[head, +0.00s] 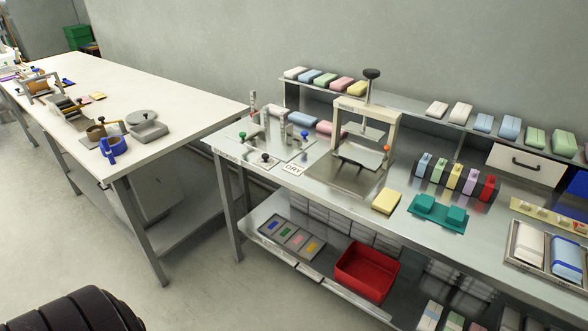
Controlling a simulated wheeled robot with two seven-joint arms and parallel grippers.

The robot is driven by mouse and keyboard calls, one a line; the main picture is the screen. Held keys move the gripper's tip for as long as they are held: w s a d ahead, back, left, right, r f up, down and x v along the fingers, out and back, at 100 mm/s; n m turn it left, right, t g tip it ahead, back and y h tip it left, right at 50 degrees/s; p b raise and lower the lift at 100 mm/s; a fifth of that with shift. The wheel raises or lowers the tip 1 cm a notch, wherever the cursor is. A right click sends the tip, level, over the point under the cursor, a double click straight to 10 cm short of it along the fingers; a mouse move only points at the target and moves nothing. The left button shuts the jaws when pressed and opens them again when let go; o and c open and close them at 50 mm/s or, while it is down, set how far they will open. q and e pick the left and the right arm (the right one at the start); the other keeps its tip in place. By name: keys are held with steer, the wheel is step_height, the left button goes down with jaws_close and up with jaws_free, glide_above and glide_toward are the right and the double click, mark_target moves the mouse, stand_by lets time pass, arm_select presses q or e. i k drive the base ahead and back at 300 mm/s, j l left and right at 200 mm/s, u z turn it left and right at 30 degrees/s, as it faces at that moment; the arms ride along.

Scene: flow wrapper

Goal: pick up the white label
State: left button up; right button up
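A small white label (293,169) with dark lettering lies at the front edge of the metal bench (330,203), left of the press. It may be the task's label; I cannot confirm it. A grey tray (271,224) on the lower shelf holds several small coloured pieces, among them blue, green, pink and orange. I cannot make out a white piece there. Neither of my grippers is in view. A dark rounded part, probably mine, shows at the bottom left.
A press with a cream frame (394,108) stands behind the label. A yellow block (386,201), a teal fixture (437,213) and a red bin (366,274) are to the right. A long white table (165,92) stands left, with open floor (195,275) in front.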

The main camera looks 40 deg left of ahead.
mark_target(524, 205)
steer(key=i+l, duration=0.35)
steer(key=i, duration=0.15)
steer(key=i+l, duration=0.75)
steer(key=i, duration=0.25)
